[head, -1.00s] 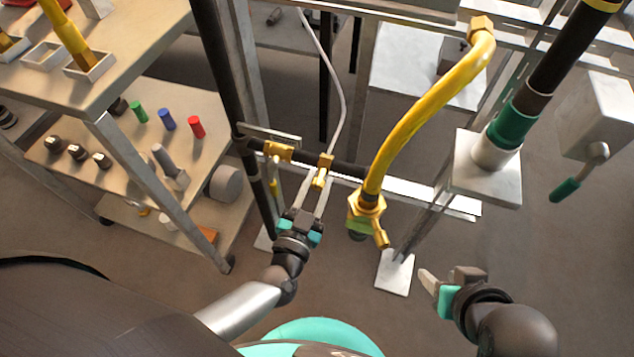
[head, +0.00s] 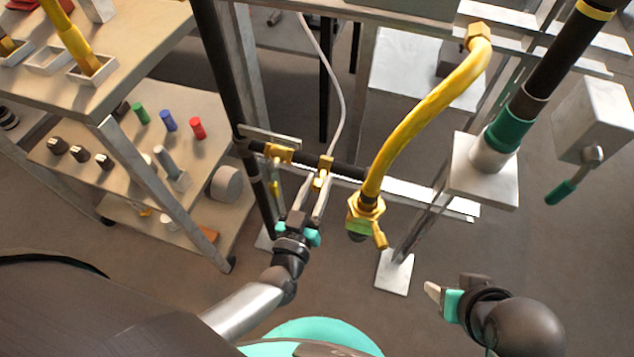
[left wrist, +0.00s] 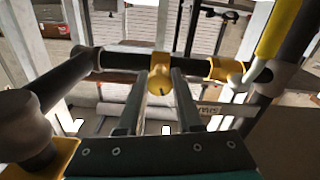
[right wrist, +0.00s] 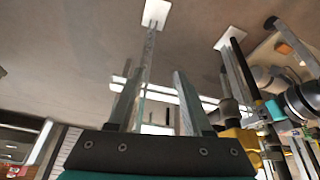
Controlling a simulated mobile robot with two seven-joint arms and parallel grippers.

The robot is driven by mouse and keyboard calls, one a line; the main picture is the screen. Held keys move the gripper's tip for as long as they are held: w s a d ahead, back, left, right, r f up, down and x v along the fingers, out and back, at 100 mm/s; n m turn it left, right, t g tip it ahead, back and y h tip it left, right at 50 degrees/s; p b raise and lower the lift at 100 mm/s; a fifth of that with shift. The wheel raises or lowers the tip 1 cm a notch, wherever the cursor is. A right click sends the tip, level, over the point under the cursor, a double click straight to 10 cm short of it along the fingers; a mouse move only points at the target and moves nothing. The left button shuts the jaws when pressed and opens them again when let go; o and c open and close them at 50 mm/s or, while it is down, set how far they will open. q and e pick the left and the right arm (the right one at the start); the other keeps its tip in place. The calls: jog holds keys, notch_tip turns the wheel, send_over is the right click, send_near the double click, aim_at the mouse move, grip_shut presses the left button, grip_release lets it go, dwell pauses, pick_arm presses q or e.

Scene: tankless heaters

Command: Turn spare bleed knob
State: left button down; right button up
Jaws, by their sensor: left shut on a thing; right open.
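A brass bleed knob (head: 321,179) sits under a brass fitting (head: 326,162) on a black horizontal pipe. In the left wrist view the round knob (left wrist: 160,86) with a dark mark on its face lies between the two finger ends. My left gripper (head: 317,187) is shut on this knob from below and in front. The fingers partly hide the knob's sides in the head view. A second brass fitting (head: 279,153) is on the same pipe to the left. My right gripper (head: 437,292) is open and empty, low at the right, away from the pipe.
A thick yellow hose (head: 408,120) ends in a brass valve (head: 366,213) right of my left gripper. A grey post stands on a white foot plate (head: 394,272). A shelf cart (head: 105,140) with several small parts is at the left. Open floor lies between my arms.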

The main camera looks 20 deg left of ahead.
pick_arm(q)
jog(key=n, duration=0.2)
jog(key=shift+n, duration=0.4)
jog(key=n, duration=0.4)
jog(key=shift+f+n, duration=0.1)
jog(key=shift+n, duration=0.2)
jog(key=n, duration=0.2)
jog(key=shift+n, duration=0.3)
jog(key=n, duration=0.2)
jog(key=shift+n+b, duration=0.3)
jog(key=shift+n, duration=0.5)
jog(key=shift+n+b, duration=0.35)
jog(key=shift+n, duration=1.25)
pick_arm(e)
jog(key=shift+w+a+f+t+y, duration=0.1)
jog(key=shift+w+a+t+y, duration=0.3)
jog(key=shift+w+a+t, duration=0.55)
jog(key=shift+w+a, duration=0.1)
pick_arm(q)
jog(key=c, duration=0.6)
grip_release()
